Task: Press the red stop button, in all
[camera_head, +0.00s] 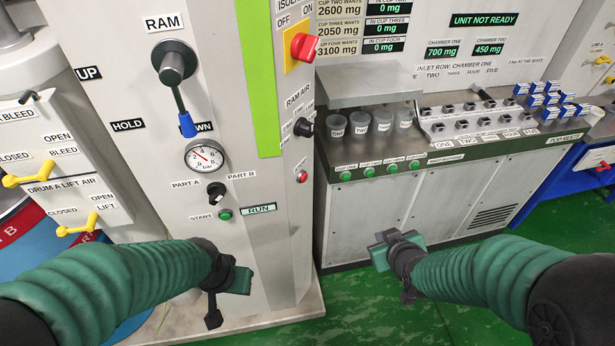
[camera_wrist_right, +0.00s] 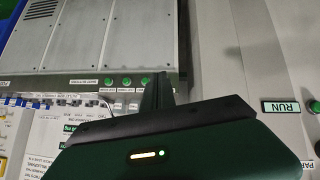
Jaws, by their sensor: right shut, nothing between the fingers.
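A small red button (camera_head: 302,176) sits on the right-hand face of the grey ram column, below a black knob. A larger red mushroom knob (camera_head: 303,46) on a yellow plate sits higher on that face. I cannot read a stop label on either. My right gripper (camera_head: 391,246) is shut and empty, in front of the grey cabinet, right of and below the small red button and apart from it. In the wrist view its fingers (camera_wrist_right: 158,92) are together. My left gripper (camera_head: 238,281) is low in front of the column; its jaw opening is not clear.
A green start button (camera_head: 225,214) and a RUN display (camera_head: 258,209) are on the column front. Several cups (camera_head: 360,122) stand on the cabinet (camera_head: 370,215) above green buttons. Another red button (camera_head: 603,165) is at the far right. Green floor is open between column and cabinet.

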